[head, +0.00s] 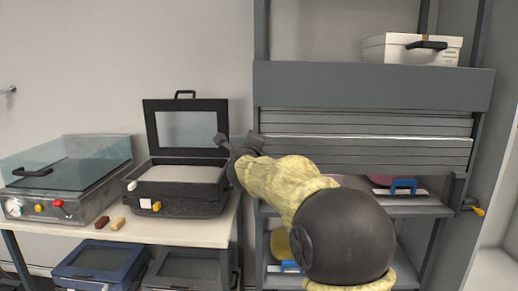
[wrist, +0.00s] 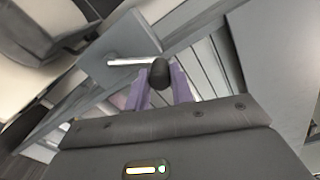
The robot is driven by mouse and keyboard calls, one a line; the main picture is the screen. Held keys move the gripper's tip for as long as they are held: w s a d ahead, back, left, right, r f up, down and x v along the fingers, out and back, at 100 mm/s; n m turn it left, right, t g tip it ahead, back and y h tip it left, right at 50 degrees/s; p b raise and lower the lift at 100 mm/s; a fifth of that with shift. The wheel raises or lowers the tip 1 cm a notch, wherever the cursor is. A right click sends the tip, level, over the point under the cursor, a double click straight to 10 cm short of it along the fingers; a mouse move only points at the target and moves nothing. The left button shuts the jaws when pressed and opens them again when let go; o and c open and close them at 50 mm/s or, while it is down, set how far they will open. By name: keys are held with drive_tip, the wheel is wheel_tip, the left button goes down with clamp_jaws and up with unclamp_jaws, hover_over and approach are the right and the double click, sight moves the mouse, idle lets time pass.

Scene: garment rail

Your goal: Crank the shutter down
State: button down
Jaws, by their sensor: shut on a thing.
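The grey slatted shutter (head: 365,152) hangs below the wide box at the top of the rack. It is partly down, and shelf space shows beneath its lower edge. In the wrist view, a crank's black knob (wrist: 160,73) sits at the end of a bright metal rod (wrist: 128,62). My gripper (wrist: 165,82) is shut on the knob, with its purple fingers on either side. In the head view my gripper (head: 226,146) is at the rack's left post, left of the shutter. There it and my arm hide the crank.
A table (head: 185,232) on the left holds an open black case (head: 175,198) and a clear-lidded machine (head: 65,178). A white box (head: 410,49) stands atop the rack. A blue-handled item (head: 403,187) sits on the shelf below the shutter. An orange-tipped part (head: 478,211) sticks out at right.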

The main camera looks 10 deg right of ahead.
drive_tip(key=shift+f, duration=0.1)
drive_tip(key=c, duration=1.2)
unclamp_jaws()
drive_tip(key=shift+s, duration=0.1)
drive_tip(key=b+v, duration=0.1)
drive_tip(key=v, duration=1.6)
drive_tip(key=shift+s+a, duration=0.1)
